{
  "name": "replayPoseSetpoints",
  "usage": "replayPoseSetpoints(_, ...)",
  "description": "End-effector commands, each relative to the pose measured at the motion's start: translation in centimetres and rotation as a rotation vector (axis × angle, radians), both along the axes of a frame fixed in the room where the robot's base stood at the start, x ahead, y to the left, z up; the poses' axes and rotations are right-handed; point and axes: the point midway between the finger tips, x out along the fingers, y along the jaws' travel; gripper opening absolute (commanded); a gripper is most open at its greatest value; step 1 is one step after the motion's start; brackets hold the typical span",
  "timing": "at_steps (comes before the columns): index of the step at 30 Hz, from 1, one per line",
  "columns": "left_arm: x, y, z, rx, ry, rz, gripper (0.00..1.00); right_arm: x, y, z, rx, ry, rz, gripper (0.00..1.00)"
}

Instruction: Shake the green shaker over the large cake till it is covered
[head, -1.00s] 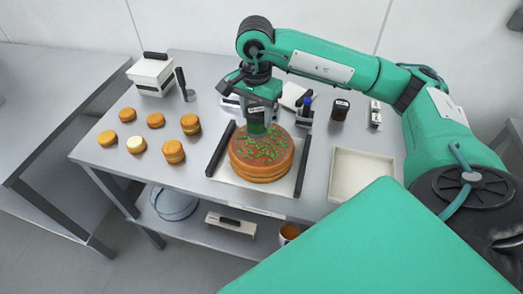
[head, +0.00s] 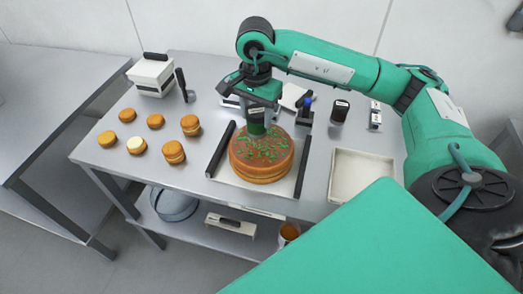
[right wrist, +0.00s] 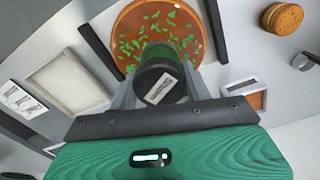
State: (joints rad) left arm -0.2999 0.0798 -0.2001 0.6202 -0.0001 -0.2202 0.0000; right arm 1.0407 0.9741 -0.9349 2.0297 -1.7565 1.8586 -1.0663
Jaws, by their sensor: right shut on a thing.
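The large cake (head: 262,168) is round with a brown top and sits on a white board with dark side bars. Green sprinkles lie scattered over its top, with brown showing between them. My right gripper (head: 257,122) is shut on the green shaker (head: 256,127) and holds it over the back part of the cake. In the right wrist view the shaker (right wrist: 160,83) is between the fingers, its dark labelled end towards the camera, with the cake (right wrist: 128,62) behind it. The shaker's lower end is hidden there. My left gripper is not in view.
Several small filled rounds (head: 175,152) stand on the left of the table. A white empty tray (head: 360,177) is to the right of the cake. A dark jar (head: 339,112) and a blue-topped item (head: 306,109) stand behind; a white box (head: 152,76) is back left.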

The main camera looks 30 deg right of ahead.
Motion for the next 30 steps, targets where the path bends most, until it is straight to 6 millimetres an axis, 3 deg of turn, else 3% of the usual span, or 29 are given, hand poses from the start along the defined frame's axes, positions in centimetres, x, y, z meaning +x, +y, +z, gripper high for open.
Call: replayPoseSetpoints(30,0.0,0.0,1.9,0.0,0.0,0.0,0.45,0.0,0.0,4.5,0.0,-0.001,0.0,0.24)
